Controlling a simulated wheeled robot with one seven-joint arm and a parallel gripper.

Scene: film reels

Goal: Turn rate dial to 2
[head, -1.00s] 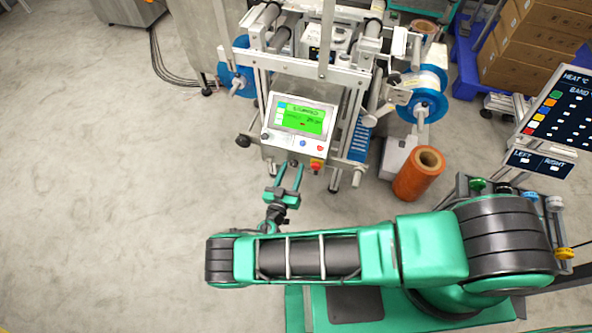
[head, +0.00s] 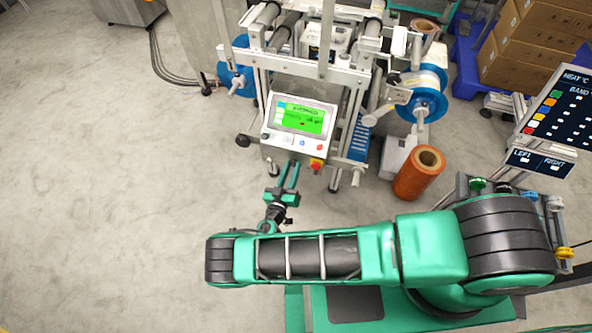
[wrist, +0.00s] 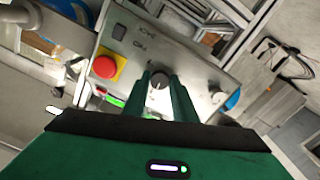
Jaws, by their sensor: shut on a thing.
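The rate dial (wrist: 158,80) is a small dark round knob on the front of the grey control box. It sits between the fingertips of my gripper (wrist: 160,82) in the wrist view. The fingers are shut on it, and its pointer and scale marks cannot be read. In the head view my gripper (head: 289,164) reaches the box's lower front edge, and the dial is hidden. The control box (head: 272,142) carries a lit green screen (head: 301,117) whose text is too small to read.
A red stop button with a yellow base (wrist: 106,65) and a black switch (wrist: 119,31) sit left of the dial in the wrist view. An orange roll (head: 418,178) stands right of the machine. The floor at left is clear.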

